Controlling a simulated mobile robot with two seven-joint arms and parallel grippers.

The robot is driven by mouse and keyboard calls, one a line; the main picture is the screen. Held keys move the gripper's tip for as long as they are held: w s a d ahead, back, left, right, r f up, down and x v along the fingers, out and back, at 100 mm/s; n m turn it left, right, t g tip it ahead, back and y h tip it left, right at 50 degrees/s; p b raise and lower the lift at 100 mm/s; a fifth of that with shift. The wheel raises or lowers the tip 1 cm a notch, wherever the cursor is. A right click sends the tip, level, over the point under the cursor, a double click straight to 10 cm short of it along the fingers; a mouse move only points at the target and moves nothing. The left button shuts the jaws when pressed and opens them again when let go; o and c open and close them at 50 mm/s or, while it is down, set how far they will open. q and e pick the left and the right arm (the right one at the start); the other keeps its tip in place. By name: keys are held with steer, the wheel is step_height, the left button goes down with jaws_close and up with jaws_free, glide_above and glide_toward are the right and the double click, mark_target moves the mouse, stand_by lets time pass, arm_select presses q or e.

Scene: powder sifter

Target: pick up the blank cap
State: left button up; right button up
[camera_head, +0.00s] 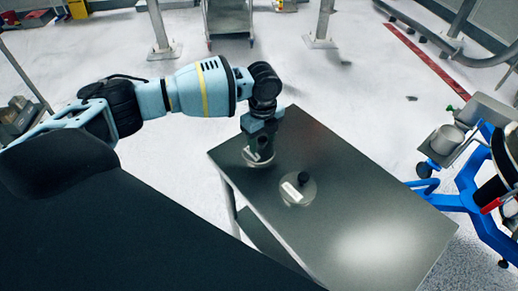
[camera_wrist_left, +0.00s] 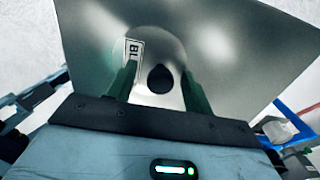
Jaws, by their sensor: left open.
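The blank cap is a grey metal disc (camera_wrist_left: 160,48) with a black knob (camera_wrist_left: 160,78) and a white label, partly hidden, reading "BL". In the head view the disc under my left gripper (camera_head: 259,150) shows only in part, with a bit of white label (camera_head: 249,154). My left gripper is open and points down at the table. In the left wrist view its two fingers (camera_wrist_left: 162,88) stand on either side of the knob, with a gap to each. My right gripper is not in view.
A second disc (camera_head: 308,191) with a black knob and white label lies nearby on the dark metal table (camera_head: 350,225). The table's right part is bare. A blue-framed cart (camera_head: 465,185) with a metal pot (camera_head: 447,139) stands at the right.

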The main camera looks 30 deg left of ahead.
mark_target(263, 139)
arm_select(q)
steer(key=shift+c, duration=0.3)
jaws_close()
steer(key=shift+r, duration=0.1)
steer(key=shift+r, duration=0.5)
step_height(263, 139, up, 2)
steer(key=shift+r, duration=0.15)
steer(key=s+d, duration=0.3)
steer(key=s+d+r, duration=0.1)
steer(key=s+d, duration=0.3)
steer(key=s+d+p, duration=0.1)
steer(key=s+d, duration=0.3)
steer(key=shift+s+d+r, duration=0.2)
steer(key=shift+r, duration=0.05)
